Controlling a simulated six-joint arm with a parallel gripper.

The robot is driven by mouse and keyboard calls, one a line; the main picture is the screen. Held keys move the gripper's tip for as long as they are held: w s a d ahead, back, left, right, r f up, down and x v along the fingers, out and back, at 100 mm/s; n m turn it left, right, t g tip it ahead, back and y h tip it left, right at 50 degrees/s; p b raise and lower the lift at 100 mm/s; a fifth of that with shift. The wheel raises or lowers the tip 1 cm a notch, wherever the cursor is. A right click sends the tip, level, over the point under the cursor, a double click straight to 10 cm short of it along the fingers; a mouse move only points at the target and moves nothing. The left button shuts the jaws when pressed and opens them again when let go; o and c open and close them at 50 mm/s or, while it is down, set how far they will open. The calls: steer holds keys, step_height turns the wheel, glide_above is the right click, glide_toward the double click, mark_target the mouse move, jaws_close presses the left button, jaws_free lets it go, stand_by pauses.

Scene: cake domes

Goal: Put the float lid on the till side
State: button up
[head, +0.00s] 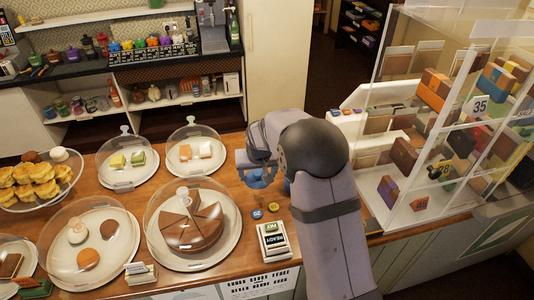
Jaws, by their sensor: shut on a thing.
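My gripper (258,175) hangs over the wooden counter, right of the back cake domes, pointing down. It is shut on a small blue piece (262,182), mostly hidden by the gripper and arm. I cannot tell for sure that this piece is the float lid, nor whether it touches the counter. No other thing is clearly the float lid. A small box with READY lettering (273,241) stands in front of the gripper. Two small round tokens (257,214) lie between that box and the gripper. I cannot clearly make out a till.
A clear dome over a chocolate cake (191,222) stands left of the tokens. Smaller domes (196,156) stand behind it, with more domes and a stand of buns (35,185) further left. A glazed display case (440,130) stands right of my arm. Little counter is bare.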

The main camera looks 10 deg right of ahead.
steer(key=shift+w+d+f+m, duration=0.15)
steer(key=shift+w+m, duration=0.1)
steer(key=shift+w, duration=0.15)
steer(key=shift+w+d+f+m, duration=0.15)
steer(key=shift+w+m, duration=0.1)
steer(key=shift+w, duration=0.15)
steer(key=shift+w+r+m+h, duration=0.2)
steer(key=shift+w+m+h, duration=0.2)
steer(key=shift+w+m, duration=0.15)
steer(key=shift+w+a+m, duration=0.1)
steer(key=shift+w+m, duration=0.05)
steer(key=shift+m, duration=0.1)
steer(key=shift+b, duration=0.3)
steer(key=b, duration=0.6)
glide_above(258, 192)
step_height(258, 192, down, 7)
steer(key=shift+w+f, duration=0.1)
steer(key=shift+f, duration=0.1)
steer(key=shift+f+b, duration=0.55)
steer(key=shift+f, duration=0.05)
steer(key=o, duration=0.7)
